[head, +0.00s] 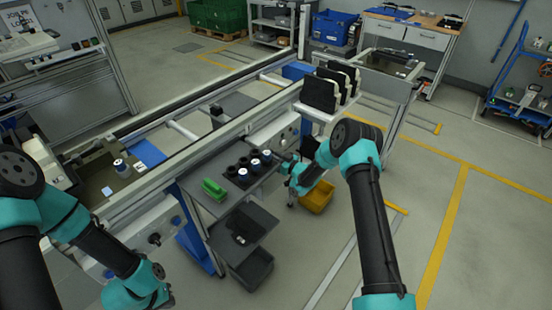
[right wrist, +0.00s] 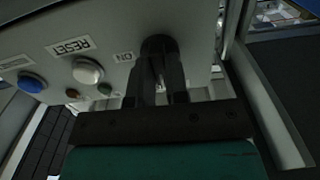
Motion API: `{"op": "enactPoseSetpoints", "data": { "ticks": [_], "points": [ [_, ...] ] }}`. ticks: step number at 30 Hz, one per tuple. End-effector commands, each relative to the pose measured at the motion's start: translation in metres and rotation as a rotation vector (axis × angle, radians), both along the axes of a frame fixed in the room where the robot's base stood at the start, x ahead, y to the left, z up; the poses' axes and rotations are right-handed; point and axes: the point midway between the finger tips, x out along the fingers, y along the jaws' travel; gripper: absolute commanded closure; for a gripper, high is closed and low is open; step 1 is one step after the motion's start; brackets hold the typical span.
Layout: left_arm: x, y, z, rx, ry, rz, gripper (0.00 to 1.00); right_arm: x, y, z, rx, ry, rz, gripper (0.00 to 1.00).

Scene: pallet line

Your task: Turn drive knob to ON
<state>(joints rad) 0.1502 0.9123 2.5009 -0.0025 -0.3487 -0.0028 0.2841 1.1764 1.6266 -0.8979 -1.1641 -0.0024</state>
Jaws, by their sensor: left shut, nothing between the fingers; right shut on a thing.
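In the right wrist view, a black drive knob (right wrist: 158,46) sits on a light control panel (right wrist: 115,25) beside an ON label. My right gripper (right wrist: 160,80) is shut on the knob, with one finger on each side of it. The fingers hide part of the knob, so its exact turn angle is hard to tell. In the head view, my right gripper (head: 284,163) reaches in by the panel on the conveyor's near side, and the knob cannot be made out there. My left wrist is at the bottom left edge of the head view; its fingers are not visible.
A white RESET button (right wrist: 88,71) and a blue button (right wrist: 32,82) are left of the knob. In the head view, a shelf with black cups (head: 243,174) and a green part (head: 213,189) lies left of my right gripper. A yellow bin (head: 317,198) stands below.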

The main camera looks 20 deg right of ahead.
Motion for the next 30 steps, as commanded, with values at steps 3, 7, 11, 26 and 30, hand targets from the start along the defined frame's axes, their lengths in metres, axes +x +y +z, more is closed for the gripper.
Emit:
{"op": "enactPoseSetpoints", "data": {
  "ticks": [3,7,11,26,30],
  "points": [
    [0.0000,0.0000,0.0000,0.000,0.000,0.000,1.00,-0.0001,-0.0001,0.0000,0.033,0.021,0.000,1.00],
    [0.0000,0.0000,0.0000,0.000,0.000,0.000,1.00,0.0000,-0.0001,0.0000,0.090,0.057,0.000,1.00],
    [0.0000,0.0000,0.0000,0.000,0.000,0.000,1.00,0.0000,-0.0002,-0.0001,0.167,0.105,0.000,1.00],
    [0.0000,0.0000,0.0000,0.000,0.000,0.000,1.00,0.0002,-0.0005,-0.0002,0.557,0.352,0.000,1.00],
    [0.0000,0.0000,0.0000,0.000,0.000,0.000,1.00,0.0001,-0.0005,-0.0003,0.669,0.422,0.000,1.00]
  ]
}}
